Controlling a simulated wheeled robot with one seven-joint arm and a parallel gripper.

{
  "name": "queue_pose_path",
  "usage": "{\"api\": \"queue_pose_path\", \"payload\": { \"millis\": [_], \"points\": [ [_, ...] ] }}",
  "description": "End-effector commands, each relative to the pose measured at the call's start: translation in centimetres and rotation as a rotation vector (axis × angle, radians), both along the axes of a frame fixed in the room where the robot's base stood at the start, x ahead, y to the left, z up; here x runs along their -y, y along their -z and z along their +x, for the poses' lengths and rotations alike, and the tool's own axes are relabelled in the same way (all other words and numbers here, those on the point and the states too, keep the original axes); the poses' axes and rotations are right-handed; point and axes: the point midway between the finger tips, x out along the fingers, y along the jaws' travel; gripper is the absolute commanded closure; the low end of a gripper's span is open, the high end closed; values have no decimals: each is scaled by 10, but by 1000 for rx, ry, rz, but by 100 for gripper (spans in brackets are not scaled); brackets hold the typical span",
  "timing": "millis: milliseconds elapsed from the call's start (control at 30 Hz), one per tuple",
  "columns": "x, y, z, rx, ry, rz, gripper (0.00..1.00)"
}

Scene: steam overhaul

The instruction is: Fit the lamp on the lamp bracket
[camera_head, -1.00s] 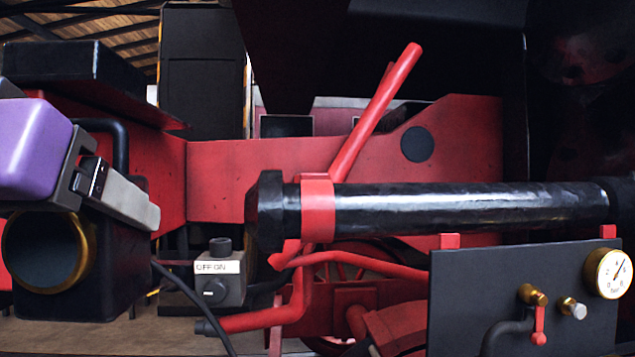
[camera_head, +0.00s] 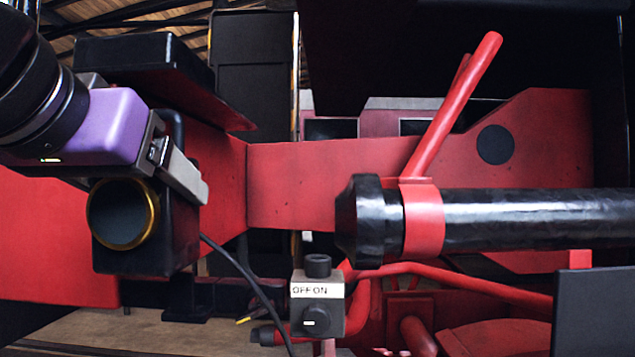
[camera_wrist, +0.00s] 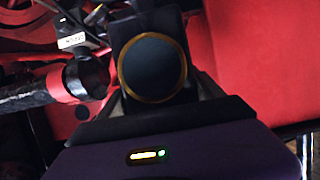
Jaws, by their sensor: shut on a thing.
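The lamp (camera_head: 183,240) is a black box with a round dark lens in a gold rim and a dark handle on top. It hangs upright at the left of the head view, and its lens faces the camera. My gripper (camera_head: 190,178), with a purple body and grey fingers, is shut on the upper part of the lamp. In the wrist view the lamp (camera_wrist: 152,68) sits between the fingers (camera_wrist: 160,95), lens toward the camera. A dark stand-like piece (camera_head: 185,300) shows below the lamp; I cannot tell if it is the lamp bracket, or if they touch.
A grey OFF/ON switch box (camera_head: 317,303) stands right of the lamp, with a black cable (camera_head: 250,285) near it. A black cylinder with a red band (camera_head: 423,220) and a red lever (camera_head: 455,100) lie further right. A black block (camera_head: 140,75) is behind and above.

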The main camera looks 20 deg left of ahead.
Motion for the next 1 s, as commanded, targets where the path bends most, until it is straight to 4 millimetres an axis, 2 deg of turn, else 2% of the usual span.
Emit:
{"api": "queue_pose_path", "payload": {
  "millis": [367, 567, 1000],
  "points": [
    [-7, 3, 28, 2, -1, 1, 93],
    [-7, 12, 27, 3, 1, -1, 93],
    [-6, 12, 26, 3, 0, 1, 93]
  ]
}}
